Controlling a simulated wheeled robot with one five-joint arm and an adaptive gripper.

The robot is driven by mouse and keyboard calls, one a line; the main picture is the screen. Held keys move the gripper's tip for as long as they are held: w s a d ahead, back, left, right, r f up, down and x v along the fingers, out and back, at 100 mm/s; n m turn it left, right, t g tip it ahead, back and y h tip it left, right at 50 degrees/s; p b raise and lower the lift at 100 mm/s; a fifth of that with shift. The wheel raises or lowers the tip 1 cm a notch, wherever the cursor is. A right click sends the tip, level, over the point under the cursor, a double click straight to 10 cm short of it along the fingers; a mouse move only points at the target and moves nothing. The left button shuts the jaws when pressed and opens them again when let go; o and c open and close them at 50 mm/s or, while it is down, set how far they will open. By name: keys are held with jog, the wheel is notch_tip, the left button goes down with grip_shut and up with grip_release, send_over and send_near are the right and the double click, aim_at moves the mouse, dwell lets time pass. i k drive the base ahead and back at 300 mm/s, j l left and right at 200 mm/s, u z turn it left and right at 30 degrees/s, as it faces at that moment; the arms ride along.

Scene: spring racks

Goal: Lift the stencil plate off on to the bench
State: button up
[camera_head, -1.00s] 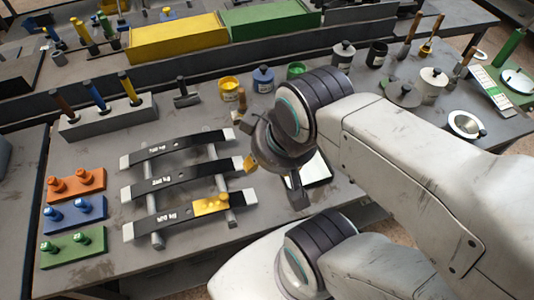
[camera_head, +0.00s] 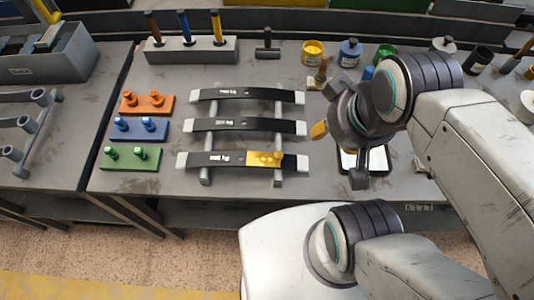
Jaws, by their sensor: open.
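The yellow stencil plate (camera_head: 258,159), with knobs on top, lies on the right half of the nearest black leaf spring (camera_head: 215,160). That spring is the front one of three with pale ends, resting across a grey rack with two rails (camera_head: 206,176). My gripper (camera_head: 339,156) is open and empty, to the right of the rack and apart from the plate. Its fingers point down and left. The bench (camera_head: 160,186) has bare grey surface around the rack.
Orange (camera_head: 146,103), blue (camera_head: 139,129) and green (camera_head: 131,157) knobbed plates lie left of the rack. A grey block (camera_head: 190,52) with coloured-handled tools stands behind. A pale panel (camera_head: 376,159) lies beneath my gripper. Pots line the back right.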

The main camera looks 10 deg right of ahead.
aim_at(277, 156)
jog(key=j+u, duration=0.45)
jog(key=i+j+u, duration=0.1)
jog(key=j+u, duration=0.35)
jog(key=i+j+u, duration=0.1)
jog(key=j+u, duration=0.4)
jog(key=l, duration=0.1)
